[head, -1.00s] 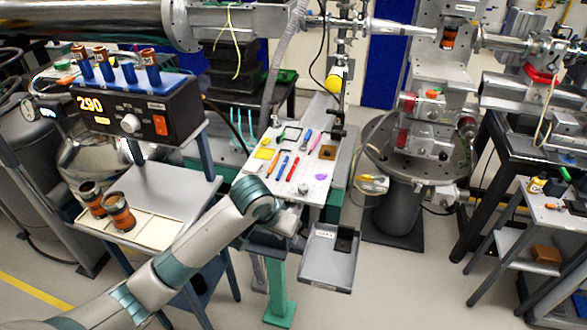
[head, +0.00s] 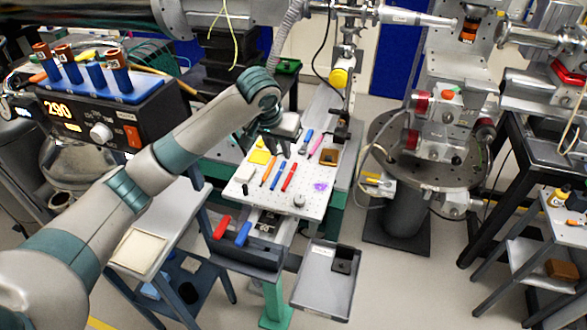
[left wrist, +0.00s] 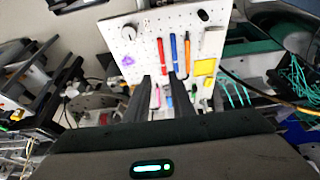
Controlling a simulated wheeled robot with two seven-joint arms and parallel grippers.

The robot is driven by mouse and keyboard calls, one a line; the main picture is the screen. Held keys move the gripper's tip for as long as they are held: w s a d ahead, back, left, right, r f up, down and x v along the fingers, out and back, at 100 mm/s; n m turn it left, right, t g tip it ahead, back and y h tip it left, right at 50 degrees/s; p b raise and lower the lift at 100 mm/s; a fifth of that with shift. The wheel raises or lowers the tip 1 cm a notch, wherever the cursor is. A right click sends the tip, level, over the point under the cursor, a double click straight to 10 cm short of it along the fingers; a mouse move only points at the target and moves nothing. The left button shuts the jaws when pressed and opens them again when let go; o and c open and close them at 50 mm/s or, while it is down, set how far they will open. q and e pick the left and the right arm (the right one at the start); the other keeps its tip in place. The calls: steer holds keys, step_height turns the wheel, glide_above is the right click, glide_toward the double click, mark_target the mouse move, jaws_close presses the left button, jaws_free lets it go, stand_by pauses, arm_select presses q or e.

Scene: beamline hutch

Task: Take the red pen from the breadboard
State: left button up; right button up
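The white perforated breadboard (head: 247,203) carries several pens. The red pen (head: 289,178) lies right of a blue pen (head: 279,175) and an orange pen (head: 269,171). My left gripper (head: 283,150) is at the pens' far ends, pointing down. Its fingers (left wrist: 172,78) are apart with a gap and look empty. Its exact height over the board cannot be told. My right gripper is in neither view.
A pink pen (head: 317,145), blue marker (head: 307,141), wooden block (head: 329,157), yellow note (head: 261,157) and round knob (head: 299,201) share the board. Red (head: 222,227) and blue (head: 243,233) handles stand at its front. A grey tray (head: 318,290) lies at front right.

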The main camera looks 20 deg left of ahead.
arm_select(q)
steer(key=shift+a+r, duration=0.1)
steer(key=shift+r, duration=0.2)
steer(key=shift+s, duration=0.1)
steer(key=p, duration=0.3)
glide_above(286, 184)
step_height(286, 184, down, 11)
steer(key=shift+s+r, duration=0.1)
steer(key=shift+r, duration=0.1)
steer(key=shift+f, duration=0.4)
steer(key=shift+p, duration=0.3)
